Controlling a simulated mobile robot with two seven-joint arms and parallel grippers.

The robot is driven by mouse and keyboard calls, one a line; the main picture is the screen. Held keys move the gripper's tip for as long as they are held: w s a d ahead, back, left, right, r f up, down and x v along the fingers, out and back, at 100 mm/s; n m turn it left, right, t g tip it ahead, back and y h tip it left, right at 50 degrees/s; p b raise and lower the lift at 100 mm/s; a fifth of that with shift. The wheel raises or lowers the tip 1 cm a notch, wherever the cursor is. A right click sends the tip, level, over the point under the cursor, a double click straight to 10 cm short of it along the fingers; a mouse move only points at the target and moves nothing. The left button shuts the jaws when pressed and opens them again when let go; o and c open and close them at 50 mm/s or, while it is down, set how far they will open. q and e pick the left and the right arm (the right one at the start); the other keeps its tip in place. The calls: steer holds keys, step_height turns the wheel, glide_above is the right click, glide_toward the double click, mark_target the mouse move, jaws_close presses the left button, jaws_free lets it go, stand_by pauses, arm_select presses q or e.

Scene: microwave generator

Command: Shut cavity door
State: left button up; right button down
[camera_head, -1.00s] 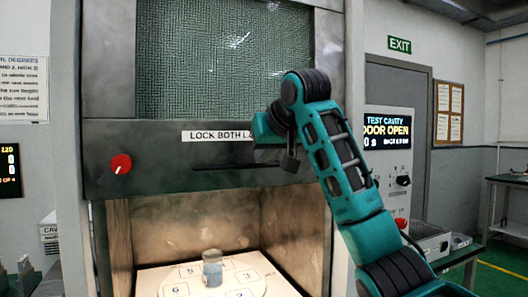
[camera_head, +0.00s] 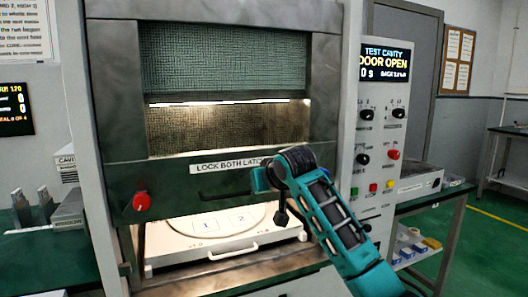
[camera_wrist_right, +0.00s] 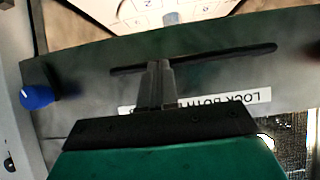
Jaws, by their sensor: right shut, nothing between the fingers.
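The cavity door (camera_head: 120,178) is a vertical sliding panel with a mesh window, part way down over the lit opening. A gap below its lower edge shows a white tray and turntable (camera_head: 220,220). A dark bar handle (camera_head: 222,193) runs under the latch label; it also shows in the wrist view (camera_wrist_right: 235,54). My right gripper (camera_head: 258,181) is at the door front. In the wrist view its fingers (camera_wrist_right: 156,68) are shut with nothing between them, at the bar; contact is unclear. My left gripper is not in view.
A red knob (camera_head: 141,202) is on the door's left; a blue knob (camera_wrist_right: 36,96) shows in the wrist view. The display (camera_head: 385,62) reads DOOR OPEN, above a control panel with buttons. Side benches stand left and right. The tray has a front handle (camera_head: 233,251).

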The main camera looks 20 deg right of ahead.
arm_select(q)
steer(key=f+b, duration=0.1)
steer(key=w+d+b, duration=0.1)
steer(key=b, duration=0.1)
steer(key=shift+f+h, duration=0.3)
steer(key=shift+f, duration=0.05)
arm_select(e)
step_height(320, 180, down, 23)
steer(key=shift+w, duration=0.2)
steer(key=shift+s, duration=0.1)
